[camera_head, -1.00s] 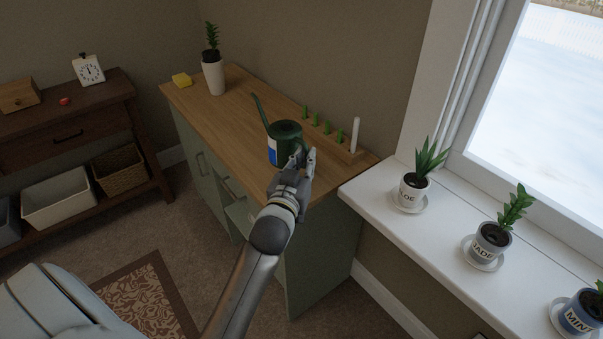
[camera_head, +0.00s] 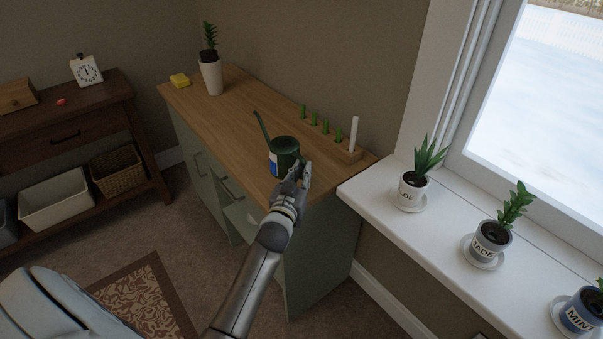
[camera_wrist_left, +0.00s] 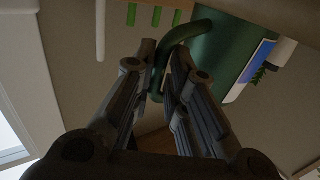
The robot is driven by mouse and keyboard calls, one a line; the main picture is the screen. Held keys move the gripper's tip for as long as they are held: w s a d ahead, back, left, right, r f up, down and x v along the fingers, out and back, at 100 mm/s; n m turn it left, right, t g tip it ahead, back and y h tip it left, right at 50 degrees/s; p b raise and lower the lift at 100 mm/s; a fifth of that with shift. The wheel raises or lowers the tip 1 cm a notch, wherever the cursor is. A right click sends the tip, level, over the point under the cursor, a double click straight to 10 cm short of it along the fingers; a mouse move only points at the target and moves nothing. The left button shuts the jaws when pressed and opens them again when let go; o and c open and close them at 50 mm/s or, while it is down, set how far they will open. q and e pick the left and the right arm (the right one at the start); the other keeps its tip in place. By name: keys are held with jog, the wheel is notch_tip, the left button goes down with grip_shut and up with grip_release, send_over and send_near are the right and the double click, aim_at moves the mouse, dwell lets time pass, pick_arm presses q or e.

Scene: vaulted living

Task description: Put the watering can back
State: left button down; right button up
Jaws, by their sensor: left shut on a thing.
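The dark green watering can (camera_head: 284,147) has a long spout pointing to the back left and a blue and white label. It is at the near end of the wooden cabinet top (camera_head: 232,120). My left gripper (camera_head: 297,172) is shut on the can's handle on the near right side. In the left wrist view the green handle (camera_wrist_left: 161,72) sits between the fingers, with the can's body (camera_wrist_left: 225,50) behind it. Whether the can's bottom touches the wood is hard to tell. My right gripper is not in view.
The windowsill (camera_head: 440,224) holds labelled pots.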

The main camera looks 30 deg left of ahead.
pick_arm(q)
jog(key=c, duration=1.5)
grip_release()
jog(key=shift+f, duration=0.1)
jog(key=shift+o, duration=0.2)
jog(key=shift+r, duration=0.2)
jog(key=shift+s+d+f, duration=0.1)
jog(key=shift+s+f, duration=0.05)
jog(key=shift+s, duration=0.2)
jog(key=v, duration=1.1)
jog(key=shift+s, duration=0.15)
jog(key=shift+d, duration=0.1)
